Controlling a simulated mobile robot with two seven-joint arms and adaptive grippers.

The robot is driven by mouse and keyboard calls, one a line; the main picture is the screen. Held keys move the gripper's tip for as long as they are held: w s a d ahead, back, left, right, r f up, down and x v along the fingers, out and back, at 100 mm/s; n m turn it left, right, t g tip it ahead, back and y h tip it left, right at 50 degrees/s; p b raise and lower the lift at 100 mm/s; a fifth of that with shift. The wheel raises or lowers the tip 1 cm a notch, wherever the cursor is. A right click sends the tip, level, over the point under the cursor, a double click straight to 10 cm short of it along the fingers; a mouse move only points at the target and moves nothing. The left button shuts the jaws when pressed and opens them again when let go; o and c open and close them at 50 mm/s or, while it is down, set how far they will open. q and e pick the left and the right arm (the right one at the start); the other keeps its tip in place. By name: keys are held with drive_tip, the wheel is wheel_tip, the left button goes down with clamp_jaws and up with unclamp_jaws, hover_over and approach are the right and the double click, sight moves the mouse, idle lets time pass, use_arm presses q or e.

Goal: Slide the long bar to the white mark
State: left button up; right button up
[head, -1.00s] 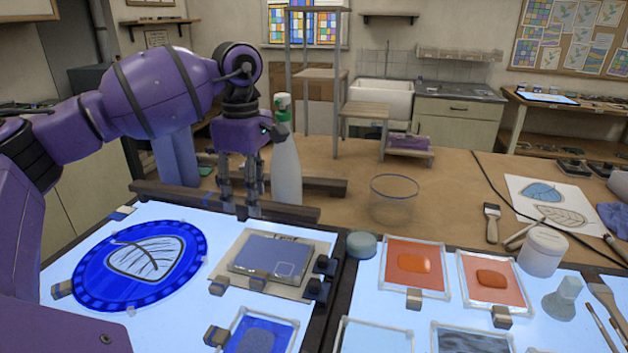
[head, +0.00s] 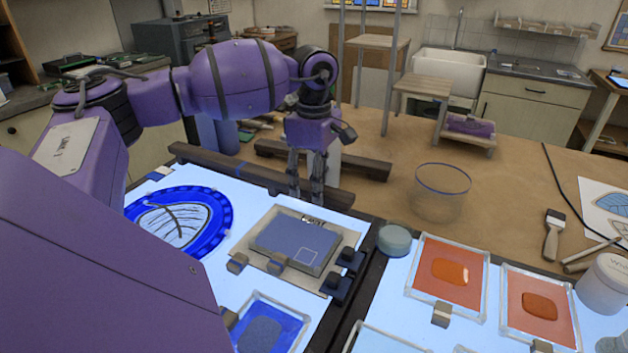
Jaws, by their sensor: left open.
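A long dark wooden bar (head: 218,167) lies along the far edge of the lit table, running from upper left to lower right. My left gripper (head: 306,197) points down at the right part of the bar. It is open, and its fingers overlap the bar in the picture. I cannot tell whether they touch it. My right gripper is not in view.
A second dark bar (head: 350,165) lies behind. A bottle (head: 333,168) is mostly hidden behind my gripper. A glass bowl (head: 440,192) stands to the right. A framed plate (head: 297,243) and a blue glass disc (head: 215,205) lie in front of the bar.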

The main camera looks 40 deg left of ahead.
use_arm(q)
drive_tip(key=shift+f, duration=0.15)
clamp_jaws()
idle(0.4)
